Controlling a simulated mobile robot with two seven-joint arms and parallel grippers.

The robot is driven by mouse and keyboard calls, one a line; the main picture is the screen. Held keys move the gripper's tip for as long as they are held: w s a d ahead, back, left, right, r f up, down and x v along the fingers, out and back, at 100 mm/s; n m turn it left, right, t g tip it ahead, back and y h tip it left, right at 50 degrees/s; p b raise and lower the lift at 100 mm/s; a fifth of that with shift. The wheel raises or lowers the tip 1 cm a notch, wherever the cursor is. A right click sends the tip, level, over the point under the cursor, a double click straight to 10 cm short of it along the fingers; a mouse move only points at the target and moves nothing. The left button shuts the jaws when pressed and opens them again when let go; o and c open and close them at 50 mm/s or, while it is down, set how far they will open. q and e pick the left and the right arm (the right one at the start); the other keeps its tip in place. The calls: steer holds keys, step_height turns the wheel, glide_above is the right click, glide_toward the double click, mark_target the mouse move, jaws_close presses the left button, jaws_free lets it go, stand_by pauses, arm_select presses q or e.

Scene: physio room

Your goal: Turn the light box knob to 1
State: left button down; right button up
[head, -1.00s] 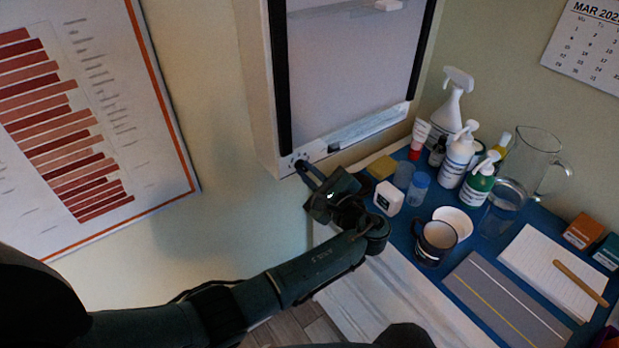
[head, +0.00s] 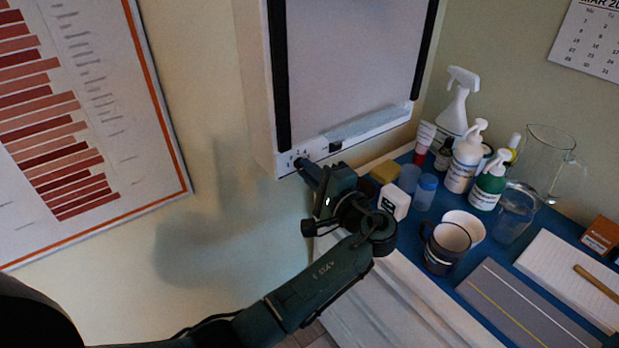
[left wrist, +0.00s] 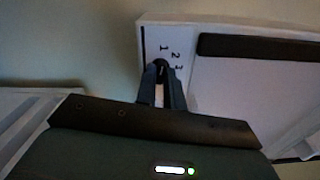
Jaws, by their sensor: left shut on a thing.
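The light box (head: 345,85) hangs on the wall, with a pale panel between dark side strips. Its knob (left wrist: 160,66) is a small dark piece at the lower left corner of the frame, mostly hidden by my fingers. The printed numbers 1, 2 and 3 (left wrist: 174,55) show beside it in the left wrist view. My left gripper (head: 305,168) is at that corner, its fingers closed around the knob; it also shows in the left wrist view (left wrist: 161,80). The knob's exact pointing is hard to make out. My right gripper is not in view.
A blue-topped table (head: 455,280) stands below and to the right. It holds a spray bottle (head: 457,110), pump bottles, a dark mug (head: 445,250), a glass jug (head: 548,165) and a notepad (head: 570,275). A chart (head: 75,130) hangs at the left; the wall between is clear.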

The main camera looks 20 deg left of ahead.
arm_select(q)
steer(key=shift+f, duration=0.1)
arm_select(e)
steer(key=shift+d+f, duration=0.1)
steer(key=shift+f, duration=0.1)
arm_select(q)
steer(key=shift+n, duration=0.3)
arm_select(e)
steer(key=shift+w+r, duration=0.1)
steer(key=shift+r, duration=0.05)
arm_select(q)
steer(key=c, duration=1.5)
jaws_free()
